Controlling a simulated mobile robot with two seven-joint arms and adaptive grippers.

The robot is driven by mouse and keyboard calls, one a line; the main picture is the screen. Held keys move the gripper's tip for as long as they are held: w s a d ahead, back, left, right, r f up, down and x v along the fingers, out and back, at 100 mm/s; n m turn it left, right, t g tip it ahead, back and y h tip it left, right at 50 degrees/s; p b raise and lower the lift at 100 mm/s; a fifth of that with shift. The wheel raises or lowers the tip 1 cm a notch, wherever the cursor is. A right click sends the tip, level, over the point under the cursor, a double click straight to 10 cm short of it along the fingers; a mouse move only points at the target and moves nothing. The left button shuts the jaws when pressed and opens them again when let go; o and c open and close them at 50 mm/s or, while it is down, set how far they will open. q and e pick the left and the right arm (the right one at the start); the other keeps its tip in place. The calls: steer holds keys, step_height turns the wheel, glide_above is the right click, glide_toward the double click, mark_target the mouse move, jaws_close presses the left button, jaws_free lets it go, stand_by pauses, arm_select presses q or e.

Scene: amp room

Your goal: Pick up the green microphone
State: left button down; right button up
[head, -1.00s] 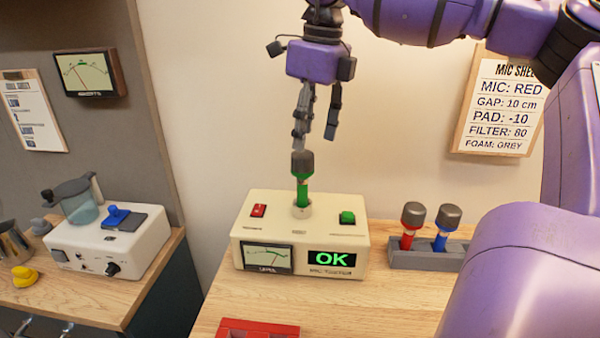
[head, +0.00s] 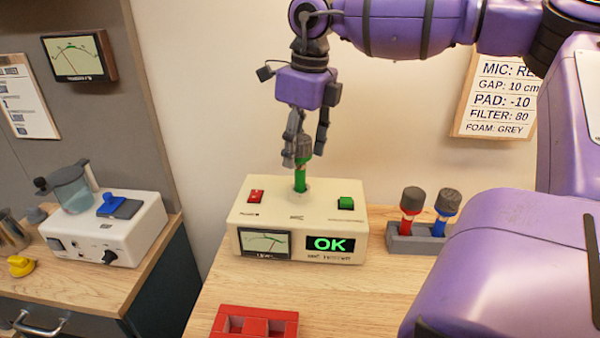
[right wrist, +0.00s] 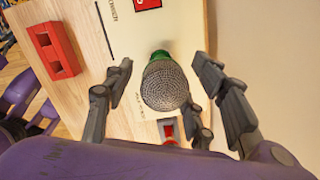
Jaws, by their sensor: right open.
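The green microphone (head: 300,179) stands upright in the socket on top of the cream mic tester (head: 290,222), whose screen reads OK. Its grey mesh head is partly hidden by my fingers in the head view. In the right wrist view the mesh head (right wrist: 165,85) sits between the spread fingers, with a bit of green body above it. My right gripper (head: 305,160) points down over the microphone, open, its fingers on either side of the head and not closed on it. My left gripper is not in view.
A grey rack (head: 415,238) to the right holds a red microphone (head: 410,208) and a blue microphone (head: 445,209). A red tray (head: 255,325) lies on the table in front. A white machine (head: 105,230) stands on the left counter. The wall is close behind the tester.

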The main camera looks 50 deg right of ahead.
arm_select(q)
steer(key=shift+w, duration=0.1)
arm_select(e)
jaws_close()
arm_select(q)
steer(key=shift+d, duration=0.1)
arm_select(e)
steer(key=shift+r, duration=0.1)
